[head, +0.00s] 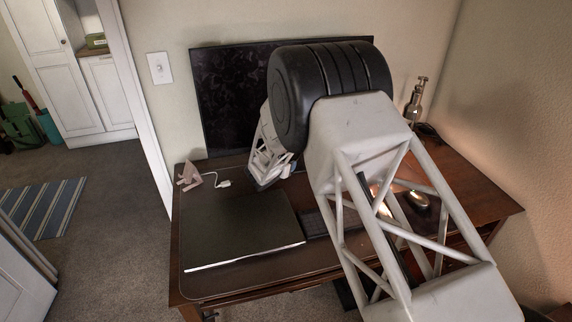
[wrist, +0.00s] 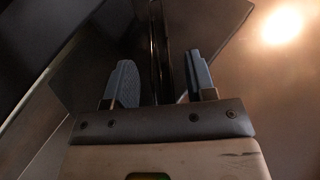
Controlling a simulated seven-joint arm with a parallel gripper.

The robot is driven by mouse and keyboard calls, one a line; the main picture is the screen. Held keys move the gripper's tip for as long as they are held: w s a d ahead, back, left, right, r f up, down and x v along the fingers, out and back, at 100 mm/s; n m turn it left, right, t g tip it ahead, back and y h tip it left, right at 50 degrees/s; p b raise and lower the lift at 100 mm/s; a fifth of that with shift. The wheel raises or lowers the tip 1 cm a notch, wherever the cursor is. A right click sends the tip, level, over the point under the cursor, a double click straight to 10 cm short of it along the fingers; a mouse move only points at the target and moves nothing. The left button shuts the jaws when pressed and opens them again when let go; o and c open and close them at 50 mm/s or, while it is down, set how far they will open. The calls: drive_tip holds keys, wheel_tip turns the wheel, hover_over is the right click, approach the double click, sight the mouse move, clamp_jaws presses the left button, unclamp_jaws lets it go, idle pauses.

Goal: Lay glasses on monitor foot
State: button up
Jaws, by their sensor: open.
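The black monitor (head: 230,100) stands at the back of the desk, against the wall. Its foot cannot be made out in the head view, where my arm covers that part of the desk. In the wrist view my gripper (wrist: 162,78) is open, with two blue-grey fingers apart. A flat dark panel (wrist: 95,65) lies beyond the fingers; it may be the monitor's foot. Thin dark upright bars (wrist: 160,40) show between the fingers; I cannot tell whether they are the glasses or part of the monitor's stand. I cannot identify the glasses in the head view.
A small pinkish stand (head: 189,176) and a white cable (head: 223,183) lie at the back left. A keyboard (head: 316,224) and mouse (head: 418,199) are partly behind my arm. A metallic object (head: 416,100) stands back right.

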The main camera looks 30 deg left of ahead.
drive_tip(key=shift+r, duration=0.1)
drive_tip(key=shift+s+r, duration=0.2)
drive_tip(key=shift+s, duration=0.1)
drive_tip(key=v, duration=1.1)
drive_tip(key=shift+s+r, duration=0.1)
drive_tip(key=shift+s, duration=0.05)
idle(0.7)
